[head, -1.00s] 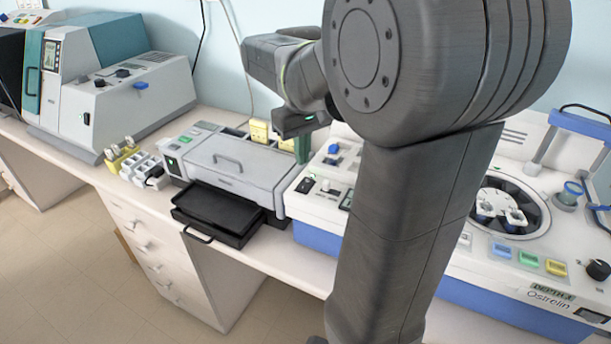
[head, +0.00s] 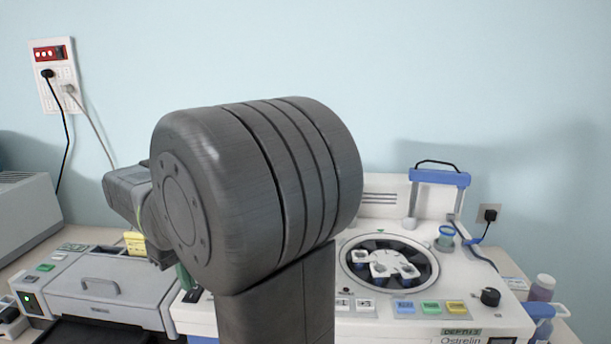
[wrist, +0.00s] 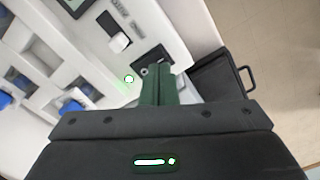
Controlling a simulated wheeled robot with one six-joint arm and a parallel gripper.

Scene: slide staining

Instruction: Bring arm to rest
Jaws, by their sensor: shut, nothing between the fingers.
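My gripper (wrist: 160,88) shows in the wrist view with its two green fingers together and nothing between them. It hangs over the edge of a white machine panel with a small dark display and a white switch. In the head view my arm fills the middle. Most of the gripper is hidden behind the arm there, with only a bit of green showing at its lower left.
A staining machine (head: 470,325) with a round opening stands right of my arm. A grey lidded device (head: 100,290) stands to the left. Bottles (head: 542,288) stand at the far right. A black tray (wrist: 222,80) lies right of the fingers.

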